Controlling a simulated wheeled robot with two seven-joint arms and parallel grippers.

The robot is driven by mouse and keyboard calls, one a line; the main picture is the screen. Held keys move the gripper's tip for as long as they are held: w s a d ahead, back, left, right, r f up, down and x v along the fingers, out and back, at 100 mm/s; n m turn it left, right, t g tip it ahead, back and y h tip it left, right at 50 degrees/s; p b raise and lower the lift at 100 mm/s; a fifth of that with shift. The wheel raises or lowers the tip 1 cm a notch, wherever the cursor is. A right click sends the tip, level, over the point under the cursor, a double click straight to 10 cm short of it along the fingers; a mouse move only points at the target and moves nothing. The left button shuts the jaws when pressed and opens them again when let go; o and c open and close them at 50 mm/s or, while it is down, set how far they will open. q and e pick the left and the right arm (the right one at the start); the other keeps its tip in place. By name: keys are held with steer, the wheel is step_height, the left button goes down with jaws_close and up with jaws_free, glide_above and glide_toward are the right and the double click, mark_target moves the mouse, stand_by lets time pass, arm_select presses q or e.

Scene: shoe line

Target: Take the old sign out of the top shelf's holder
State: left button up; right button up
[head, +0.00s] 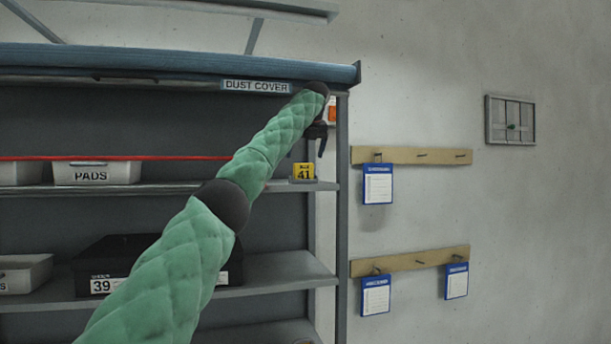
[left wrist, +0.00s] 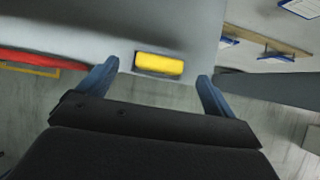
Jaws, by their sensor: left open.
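A yellow sign marked 41 (head: 303,171) stands in a small dark holder on the front edge of the upper shelf (head: 220,186), near its right end. My left gripper (head: 320,146) is just above and to the right of it in the head view, pointing down. In the left wrist view, the sign (left wrist: 158,62) lies between the two blue fingers of my open left gripper (left wrist: 158,70), with a gap on each side. I see no contact. The holder is mostly hidden beneath the sign there. My right gripper is not in view.
A blue rolled dust cover (head: 180,62) lies above the shelf, close to my left wrist. The rack's right post (head: 342,200) stands just beside the gripper. A red bar (head: 130,158) crosses the shelf front before a PADS bin (head: 97,172). Wooden peg rails (head: 412,155) hang on the wall.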

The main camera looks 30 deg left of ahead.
mark_target(303, 164)
arm_select(q)
steer(key=shift+w+a+f, duration=0.2)
steer(key=shift+a+f, duration=0.2)
steer(key=shift+a, duration=0.05)
steer(key=shift+w+a+f+p, duration=0.1)
steer(key=shift+w+f+p, duration=0.15)
steer(key=shift+f+p, duration=0.55)
steer(key=p+x, duration=0.1)
steer(key=x, duration=0.1)
steer(key=shift+w+a+f+p, duration=0.15)
steer(key=shift+w+f+p, duration=0.05)
steer(key=shift+f+p, duration=0.1)
steer(key=shift+a+f, duration=0.1)
steer(key=shift+f, duration=0.05)
steer(key=c, duration=1.1)
